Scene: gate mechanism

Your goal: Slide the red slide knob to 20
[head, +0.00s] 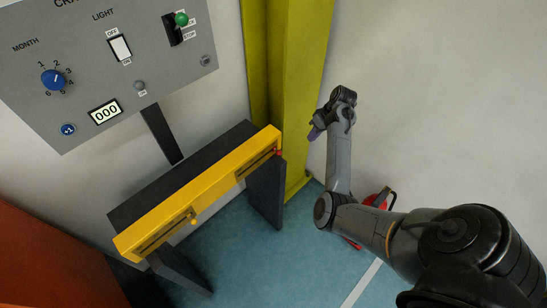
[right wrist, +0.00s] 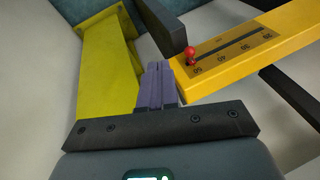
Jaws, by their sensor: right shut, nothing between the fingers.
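The red slide knob (right wrist: 190,54) stands at the near end of its dark slot in the right wrist view, close to printed numbers too small to read surely. In the head view the knob (head: 279,153) is a small red spot at the right end of the yellow bar (head: 203,190). My right gripper (head: 314,132) has purple fingers and is to the right of the bar. In the right wrist view its fingers (right wrist: 158,66) are shut together, empty, just left of the knob and apart from it. My left gripper is not in view.
A yellow-green column (head: 299,80) stands behind the right end of the bar. A grey control panel (head: 85,75) with a blue dial, a switch and a green-tipped lever is at upper left. A yellow knob (head: 193,219) sits in the bar's left slot. A red object (head: 373,201) is partly behind my right arm.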

